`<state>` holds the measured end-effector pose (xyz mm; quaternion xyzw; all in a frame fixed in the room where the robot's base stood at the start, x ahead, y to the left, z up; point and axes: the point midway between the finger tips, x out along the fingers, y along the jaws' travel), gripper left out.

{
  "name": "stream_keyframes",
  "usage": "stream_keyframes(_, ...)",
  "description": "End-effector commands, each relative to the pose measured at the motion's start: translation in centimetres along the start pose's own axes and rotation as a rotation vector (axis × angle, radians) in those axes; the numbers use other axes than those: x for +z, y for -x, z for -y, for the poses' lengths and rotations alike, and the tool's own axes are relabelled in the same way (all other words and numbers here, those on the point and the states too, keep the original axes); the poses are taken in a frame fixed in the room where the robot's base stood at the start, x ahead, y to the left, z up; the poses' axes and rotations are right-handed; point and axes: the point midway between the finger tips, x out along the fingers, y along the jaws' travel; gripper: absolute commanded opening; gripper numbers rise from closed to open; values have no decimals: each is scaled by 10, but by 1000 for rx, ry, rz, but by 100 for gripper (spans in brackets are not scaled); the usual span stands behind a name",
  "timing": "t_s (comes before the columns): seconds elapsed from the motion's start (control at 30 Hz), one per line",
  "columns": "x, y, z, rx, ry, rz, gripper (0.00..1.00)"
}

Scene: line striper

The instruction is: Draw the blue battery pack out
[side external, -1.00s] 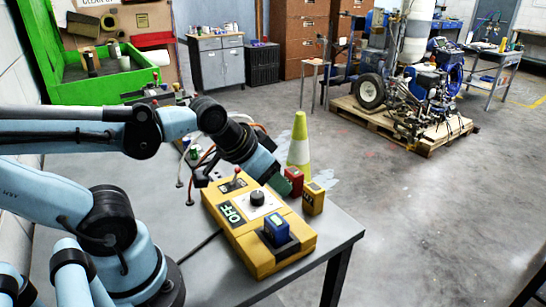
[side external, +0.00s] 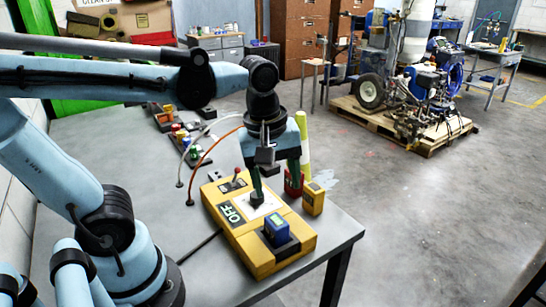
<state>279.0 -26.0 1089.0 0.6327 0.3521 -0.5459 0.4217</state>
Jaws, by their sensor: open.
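The blue battery pack (side external: 277,231) stands upright in a dark socket at the near end of the yellow control box (side external: 262,256). The box lies on the grey table and bears a label reading OFF, a red-tipped lever (side external: 236,174) and a white plate. My gripper (side external: 276,190) points down above the far part of the box, beyond the blue pack and apart from it. It is open, with its fingers spread and nothing seen between them. One finger hides the black knob on the white plate.
A yellow pack (side external: 313,199) and a red pack (side external: 293,184), partly hidden by my gripper, stand beside the box at right. Cables (side external: 203,153) arch over the table behind. Small coloured parts (side external: 180,134) lie at the back. The table's right edge (side external: 345,245) is close to the box.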

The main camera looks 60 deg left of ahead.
Motion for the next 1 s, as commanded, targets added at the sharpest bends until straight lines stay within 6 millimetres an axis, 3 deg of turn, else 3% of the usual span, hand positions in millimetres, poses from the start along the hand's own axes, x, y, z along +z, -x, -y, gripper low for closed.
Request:
stream_keyframes(0.1,5,5,-2,-77,196,18,62)
stream_keyframes(0.3,9,10,-2,-150,383,19,62)
stream_keyframes(0.57,10,-1,0,-159,410,17,62)
stream_keyframes(1.0,12,-47,7,-157,409,16,62)
